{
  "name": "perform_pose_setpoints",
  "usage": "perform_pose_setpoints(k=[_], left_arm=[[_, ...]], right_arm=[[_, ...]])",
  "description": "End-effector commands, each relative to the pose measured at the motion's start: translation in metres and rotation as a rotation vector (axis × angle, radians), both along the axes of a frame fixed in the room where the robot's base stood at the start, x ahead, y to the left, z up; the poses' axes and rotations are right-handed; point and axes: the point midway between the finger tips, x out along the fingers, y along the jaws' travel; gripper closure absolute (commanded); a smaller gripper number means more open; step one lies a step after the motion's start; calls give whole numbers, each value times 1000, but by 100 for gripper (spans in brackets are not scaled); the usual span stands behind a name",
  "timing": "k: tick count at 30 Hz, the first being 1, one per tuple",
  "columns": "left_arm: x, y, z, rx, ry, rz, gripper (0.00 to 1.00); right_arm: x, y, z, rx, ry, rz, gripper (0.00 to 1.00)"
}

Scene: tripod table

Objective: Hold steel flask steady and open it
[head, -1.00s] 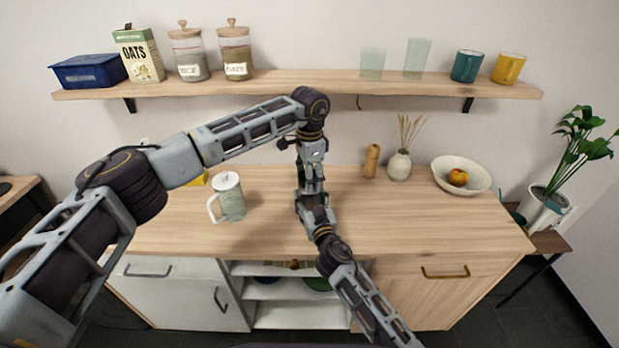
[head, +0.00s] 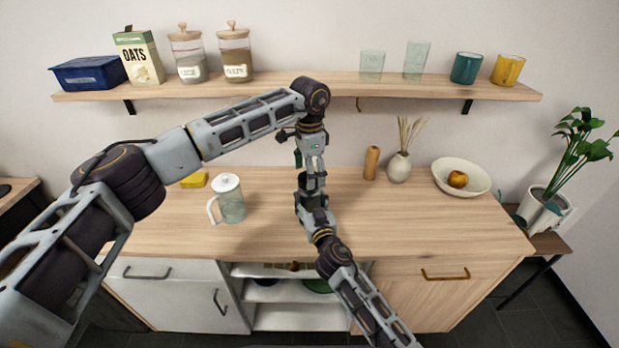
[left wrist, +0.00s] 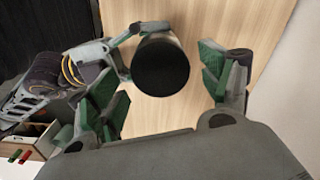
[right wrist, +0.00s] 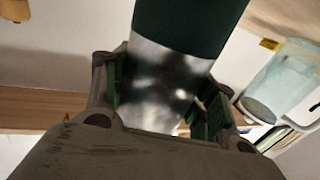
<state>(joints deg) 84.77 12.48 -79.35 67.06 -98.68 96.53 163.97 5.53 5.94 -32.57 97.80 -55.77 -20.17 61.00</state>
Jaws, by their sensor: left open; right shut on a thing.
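The steel flask (right wrist: 160,90) has a shiny metal body and a dark green upper part (right wrist: 190,25), which sits on the metal in the right wrist view. My right gripper (right wrist: 160,105) is shut around the metal body, above the table. In the left wrist view the flask's round dark top (left wrist: 162,65) shows from above, between my left gripper's spread fingers and apart from them. My left gripper (head: 314,166) is open, pointing down just above the flask. In the head view the grippers hide most of the flask.
A glass jug with a white lid (head: 230,205) stands left on the wooden counter (head: 400,225). A yellow block (head: 195,180), wooden mill (head: 371,163), vase (head: 399,167) and fruit bowl (head: 462,186) stand behind. A shelf (head: 300,88) with jars and cups hangs above.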

Motion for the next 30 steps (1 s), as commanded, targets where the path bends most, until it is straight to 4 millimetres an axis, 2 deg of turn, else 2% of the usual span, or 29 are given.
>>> perform_pose_setpoints(k=[6, 20, 27, 30], left_arm=[[0, 0, 16, 0, 1, 0, 21], [1, 0, 20, 0, -4, 0, 23], [7, -1, 46, -15, -34, -9, 23], [6, -1, 46, -13, -33, -73, 23]], right_arm=[[0, -1, -2, -4, 3, -2, 100], [0, -1, -2, -4, 3, -2, 100], [0, -1, -2, -4, 3, -2, 100], [0, -1, -2, -4, 3, -2, 100]])
